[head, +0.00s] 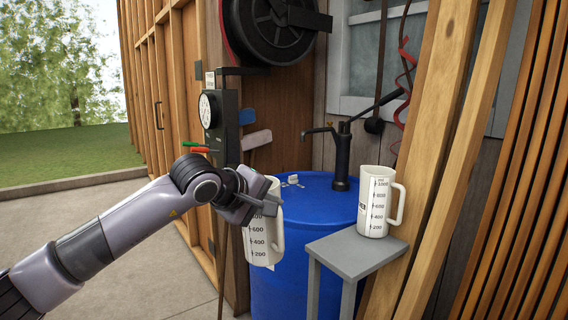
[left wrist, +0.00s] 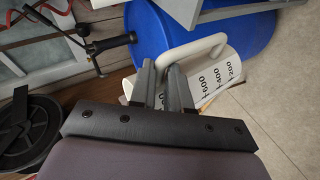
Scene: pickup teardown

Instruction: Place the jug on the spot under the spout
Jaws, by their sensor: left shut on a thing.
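My left gripper (head: 252,196) is shut on a white measuring jug (head: 262,243) with black marks. It holds the jug upright in the air, in front of the blue drum. The held jug also shows in the left wrist view (left wrist: 216,82), with its handle (left wrist: 200,49) close to the fingers; I cannot tell exactly which part they grip. The spout (head: 312,131) is on a dark hand pump (head: 341,158) standing on the drum top, higher than the held jug and to its right. No marked spot under the spout is clear. My right gripper is not in view.
A second, similar jug (head: 375,203) stands on a small grey stand (head: 354,253) to the right. The blue drum (head: 320,205) has a white cap (head: 293,179) on top. Wooden boards (head: 440,150) lean at the right. A hose reel (head: 275,30) hangs above.

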